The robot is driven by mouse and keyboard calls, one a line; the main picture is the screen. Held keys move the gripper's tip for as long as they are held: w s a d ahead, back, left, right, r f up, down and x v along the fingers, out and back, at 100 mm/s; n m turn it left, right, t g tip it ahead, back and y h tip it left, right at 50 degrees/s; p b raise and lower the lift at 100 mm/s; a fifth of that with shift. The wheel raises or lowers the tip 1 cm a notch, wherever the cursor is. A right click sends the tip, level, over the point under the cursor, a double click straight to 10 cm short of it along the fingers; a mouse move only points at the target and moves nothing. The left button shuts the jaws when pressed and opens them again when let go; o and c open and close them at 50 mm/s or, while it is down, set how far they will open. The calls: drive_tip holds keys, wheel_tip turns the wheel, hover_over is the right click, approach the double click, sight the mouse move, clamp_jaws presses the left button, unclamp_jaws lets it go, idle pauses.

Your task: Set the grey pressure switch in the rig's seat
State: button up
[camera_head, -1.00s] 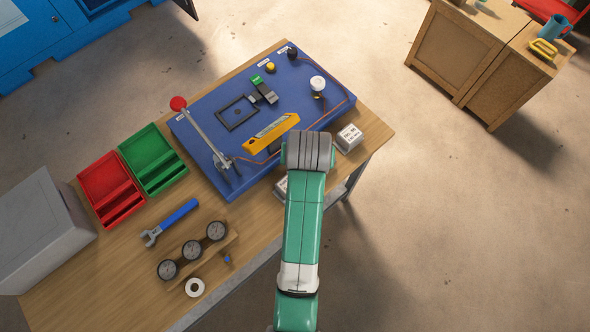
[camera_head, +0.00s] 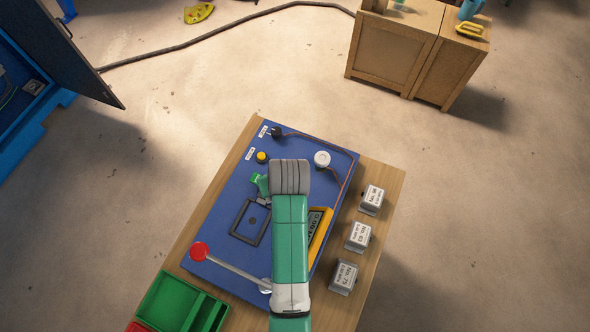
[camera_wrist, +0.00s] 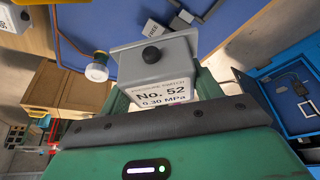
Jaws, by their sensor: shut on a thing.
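The grey pressure switch (camera_wrist: 158,70), marked "No. 52, 0.30 MPa", fills the middle of the wrist view. My gripper (camera_wrist: 162,92) is shut on it, with green fingers at both sides. The blue rig (camera_head: 222,205) lies on the wooden table. A dark rectangular frame (camera_head: 250,222), apparently the seat, shows empty on it, just left of my arm. The switch is held above the rig; its exact height cannot be told.
A lever with a red knob (camera_head: 199,251) stands at the rig's near left. A yellow-edged display (camera_head: 320,235) is partly behind my arm. A white round part (camera_head: 322,158) sits farther back. Three grey boxes (camera_head: 358,236) line the table's right side. A green tray (camera_head: 180,303) is nearest.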

drive_tip(key=s+a+f+n+g+y+p, duration=0.25)
drive_tip(key=s+a+n+p, duration=0.35)
drive_tip(key=a+n, duration=0.3)
wheel_tip(320, 180, down, 9)
drive_tip(key=b, duration=0.6)
drive_tip(key=shift+w+r, duration=0.15)
drive_tip(key=shift+f+b, duration=0.7)
drive_tip(key=o, duration=1.3)
drive_tip(key=p+v, duration=0.1)
drive_tip(key=v, duration=0.6)
drive_tip(key=shift+d+r, duration=0.2)
drive_tip(key=shift+r, duration=0.15)
